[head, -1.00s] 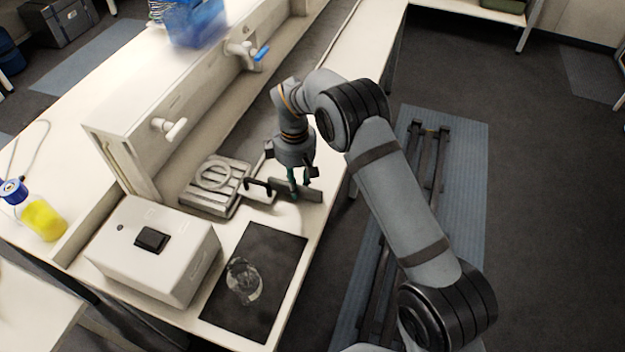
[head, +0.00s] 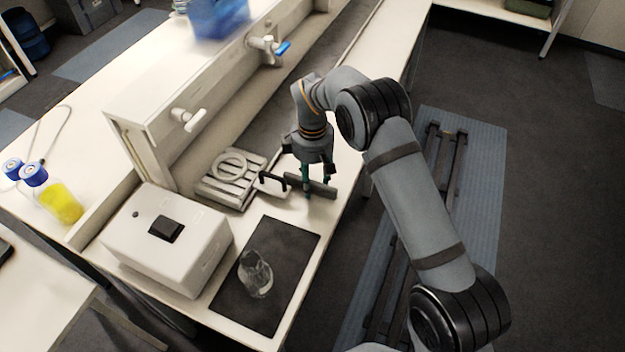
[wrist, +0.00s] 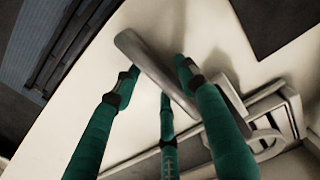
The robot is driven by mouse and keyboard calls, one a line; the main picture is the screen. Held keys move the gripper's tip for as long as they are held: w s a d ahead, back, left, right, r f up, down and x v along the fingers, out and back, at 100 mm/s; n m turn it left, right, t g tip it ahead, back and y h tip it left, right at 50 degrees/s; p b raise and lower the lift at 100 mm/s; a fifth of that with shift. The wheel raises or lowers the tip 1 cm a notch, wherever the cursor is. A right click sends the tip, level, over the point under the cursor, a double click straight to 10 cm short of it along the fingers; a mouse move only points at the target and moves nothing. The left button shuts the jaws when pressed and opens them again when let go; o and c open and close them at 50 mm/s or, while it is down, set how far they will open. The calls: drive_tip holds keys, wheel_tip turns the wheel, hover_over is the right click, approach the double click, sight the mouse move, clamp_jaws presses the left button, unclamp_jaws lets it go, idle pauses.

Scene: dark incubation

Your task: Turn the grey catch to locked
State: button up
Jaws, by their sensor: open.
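A grey bar-shaped lever (head: 323,189), which I take to be the grey catch, lies at the front edge of the bench. The lever's inner end is partly hidden by a finger.
A black mat (head: 292,240) with a clear glass vessel (head: 256,274) lies in front of the unit. A raised shelf with taps (head: 150,150) runs behind. A yellow bottle (head: 62,203) stands at far left.

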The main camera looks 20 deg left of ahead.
sight(312, 180)
wheel_tip(312, 180, up, 12)
idle(0.6)
wheel_tip(312, 180, down, 12)
drive_tip(key=shift+f, duration=0.1)
idle(0.7)
